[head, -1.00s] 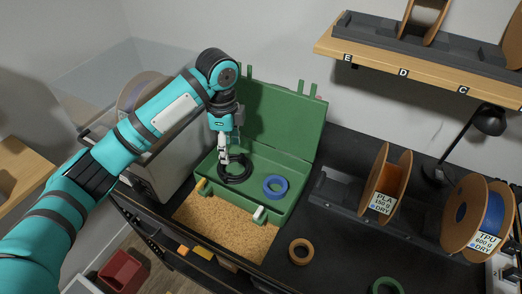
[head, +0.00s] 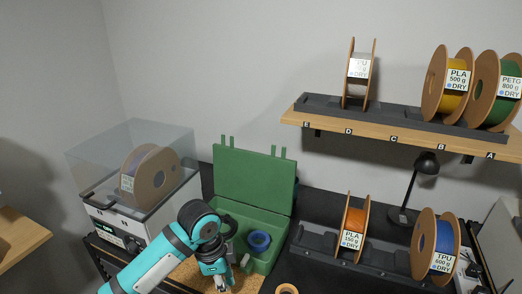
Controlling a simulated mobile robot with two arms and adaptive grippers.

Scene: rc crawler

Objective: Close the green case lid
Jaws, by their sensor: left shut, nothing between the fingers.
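The green case (head: 273,257) stands on the dark bench with its lid (head: 254,179) open, raised upright at the back. Inside it lie a blue tape roll (head: 258,241) and a dark coiled cable (head: 229,229), partly hidden by my arm. My left gripper (head: 224,286) is low in the picture, in front of the case and over the cork mat (head: 247,284). It is shut and empty, apart from the lid. My right gripper is not in view.
A clear-covered dryer box (head: 132,170) with a spool stands left of the case. A rack with an orange spool (head: 354,226) and a blue spool (head: 436,243) is on the right. A shelf (head: 400,133) with several spools hangs above. A tan tape roll (head: 287,289) lies in front.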

